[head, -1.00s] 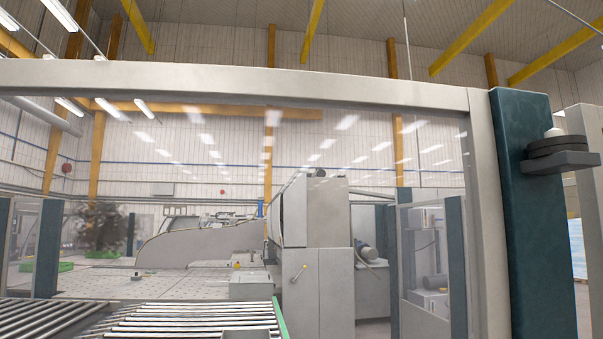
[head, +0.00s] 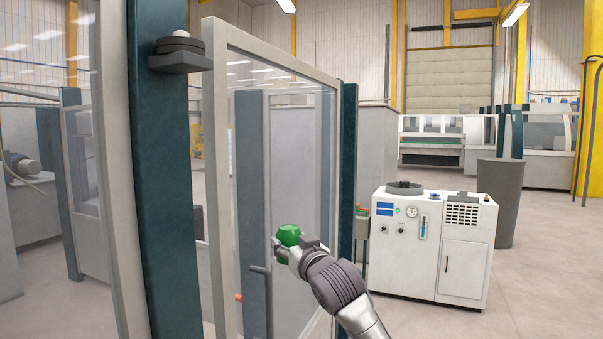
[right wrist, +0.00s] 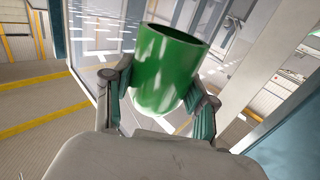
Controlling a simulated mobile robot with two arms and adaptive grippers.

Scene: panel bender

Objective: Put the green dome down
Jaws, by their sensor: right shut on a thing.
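The green dome (head: 289,236) is held by my right gripper (head: 284,248) in the middle of the head view, in front of the glass panel. In the right wrist view the green dome (right wrist: 166,68) sits between the two fingers of the right gripper (right wrist: 162,98), which touch it on both sides. Its hollow open end faces up and away from the palm there. The right gripper is raised in the air. My left gripper is not in view.
A glass panel (head: 285,140) in a grey frame stands behind the dome, beside a dark teal post (head: 155,200). A white cabinet (head: 430,245) with gauges stands to the right, with a round dark part (head: 404,187) on top. A grey bin (head: 500,195) stands behind it. Floor at right is clear.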

